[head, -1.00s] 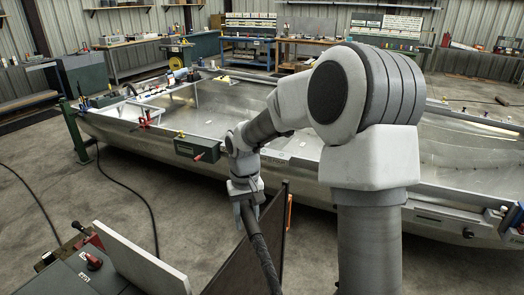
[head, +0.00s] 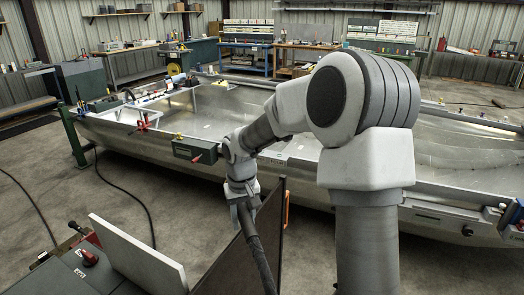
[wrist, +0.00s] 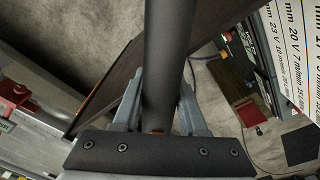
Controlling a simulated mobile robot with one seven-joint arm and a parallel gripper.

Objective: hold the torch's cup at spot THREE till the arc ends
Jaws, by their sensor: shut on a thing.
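My gripper (head: 244,207) hangs in the middle of the head view, in front of the hull's near side. It is shut on the torch (head: 261,255), whose dark, thick body or cable runs down out of the picture. In the wrist view the torch is a dark round bar (wrist: 165,55) between the two grey fingers of my gripper (wrist: 162,88). The torch's cup cannot be made out in either view. Spot THREE and any arc are not visible. The open metal hull (head: 135,142) lies across the head view behind my arm.
A dark upright panel (head: 226,262) with an orange handle (head: 286,209) stands close to my gripper. A machine with a red knob (head: 88,257) and a pale board (head: 135,255) are at lower left. A cable (head: 128,195) crosses the floor. A printed settings chart (wrist: 298,45) is at right in the wrist view.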

